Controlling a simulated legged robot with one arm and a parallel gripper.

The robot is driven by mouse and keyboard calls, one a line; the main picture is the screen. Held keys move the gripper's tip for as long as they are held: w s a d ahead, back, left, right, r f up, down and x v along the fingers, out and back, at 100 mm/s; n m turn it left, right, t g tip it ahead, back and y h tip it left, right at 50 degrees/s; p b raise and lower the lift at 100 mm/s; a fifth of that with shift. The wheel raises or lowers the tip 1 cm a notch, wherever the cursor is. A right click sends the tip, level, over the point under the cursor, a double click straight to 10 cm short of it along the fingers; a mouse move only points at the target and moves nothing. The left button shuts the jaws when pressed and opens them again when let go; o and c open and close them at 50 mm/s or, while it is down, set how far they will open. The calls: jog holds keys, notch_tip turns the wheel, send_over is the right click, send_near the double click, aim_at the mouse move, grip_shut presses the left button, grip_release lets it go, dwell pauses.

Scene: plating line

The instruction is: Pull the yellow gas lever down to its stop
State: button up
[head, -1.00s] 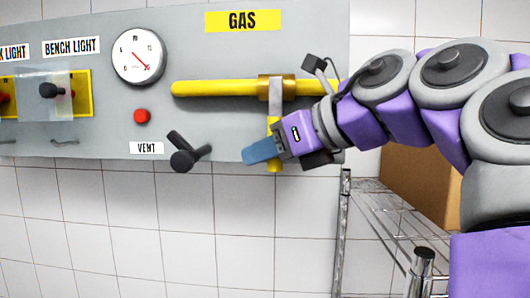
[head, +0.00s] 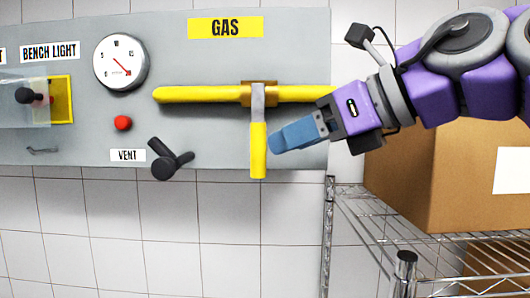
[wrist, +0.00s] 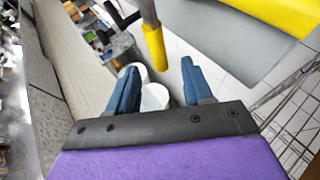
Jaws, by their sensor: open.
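The gas lever has a grey shank and a yellow handle (head: 258,150). It hangs straight down from the brass valve (head: 259,94) on the yellow pipe, under the GAS sign. My gripper (head: 274,143) is just right of the handle in the head view, its blue fingers pointing left. A small gap shows there between fingertips and handle. In the wrist view the yellow handle (wrist: 154,48) shows beyond the two blue fingertips (wrist: 159,64), in line with the space between them. The fingers are apart and nothing is between them.
The yellow pipe (head: 200,95) runs across the grey panel. A black vent handle (head: 166,160), red button (head: 123,123) and gauge (head: 120,62) are to the left. A wire rack (head: 375,215) with a cardboard box (head: 410,190) stands at right.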

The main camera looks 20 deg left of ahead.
jog(key=p+v, duration=0.1)
jog(key=v, duration=0.7)
